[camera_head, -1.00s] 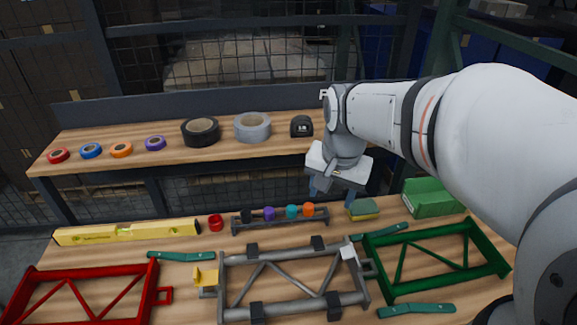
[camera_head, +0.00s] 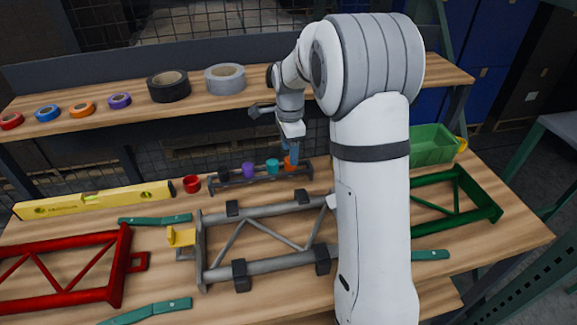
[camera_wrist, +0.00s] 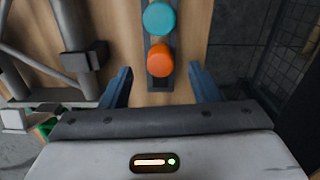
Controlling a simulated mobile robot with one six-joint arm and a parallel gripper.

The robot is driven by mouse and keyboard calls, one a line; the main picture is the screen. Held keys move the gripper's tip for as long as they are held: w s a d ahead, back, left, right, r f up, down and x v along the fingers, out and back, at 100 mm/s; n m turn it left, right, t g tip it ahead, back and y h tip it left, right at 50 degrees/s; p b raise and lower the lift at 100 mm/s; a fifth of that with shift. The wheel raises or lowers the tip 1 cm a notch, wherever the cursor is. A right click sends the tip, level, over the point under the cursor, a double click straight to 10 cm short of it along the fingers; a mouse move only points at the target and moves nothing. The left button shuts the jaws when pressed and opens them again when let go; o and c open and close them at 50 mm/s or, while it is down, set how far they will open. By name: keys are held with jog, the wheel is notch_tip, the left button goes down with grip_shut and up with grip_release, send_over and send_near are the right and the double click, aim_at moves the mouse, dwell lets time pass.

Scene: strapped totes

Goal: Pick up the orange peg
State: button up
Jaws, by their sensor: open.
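The orange peg (camera_wrist: 160,60) stands in the end place of a dark grey rack in the wrist view, next to a teal peg (camera_wrist: 159,18). In the head view the orange peg (camera_head: 290,162) is partly hidden by my gripper (camera_head: 292,155). The rack (camera_head: 235,181) also holds a purple peg (camera_head: 248,170) and a black peg (camera_head: 224,172). In the wrist view my gripper (camera_wrist: 160,82) is open and empty. Its two blue fingers stand apart, one on each side of the line of the rack, close to the orange peg.
A shelf with tape rolls (camera_head: 168,86) runs behind.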

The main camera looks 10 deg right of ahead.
notch_tip(320, 180, down, 4)
jog(key=shift+f, duration=0.1)
jog(key=shift+c, duration=0.5)
jog(key=c, duration=1.1)
notch_tip(320, 180, up, 15)
jog(key=p, duration=0.4)
jog(key=shift+p, duration=0.3)
